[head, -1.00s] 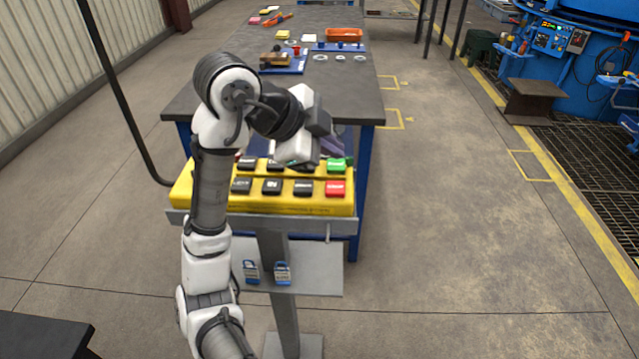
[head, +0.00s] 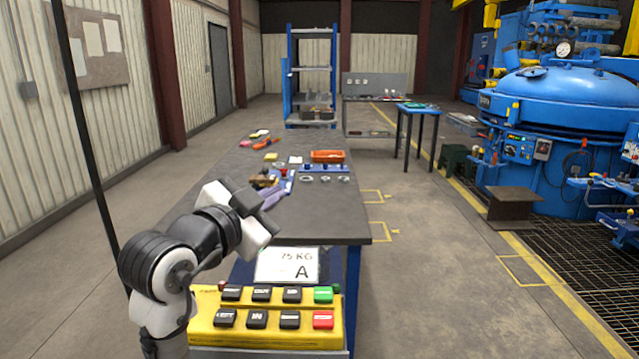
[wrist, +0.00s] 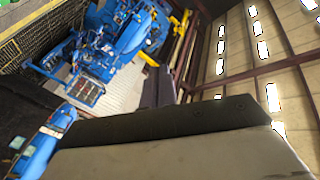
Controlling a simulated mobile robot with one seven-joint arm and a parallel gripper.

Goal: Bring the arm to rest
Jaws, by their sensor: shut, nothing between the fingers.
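My arm rises at the lower left in the head view, folded above the yellow button pendant (head: 265,333). My gripper (head: 274,193) points forward over the near end of the dark worktable (head: 325,222). Its fingers are shut and empty, partly hidden behind the wrist housing. In the wrist view, a dark bar and a pale housing of my own fill the lower part; the fingertips cannot be made out there.
An orange bin (head: 327,156), a blue ring holder (head: 324,168) and small parts lie farther along the table. A sign reading 75 KG A (head: 287,265) stands behind the pendant. The blue furnace (head: 560,100) is at right.

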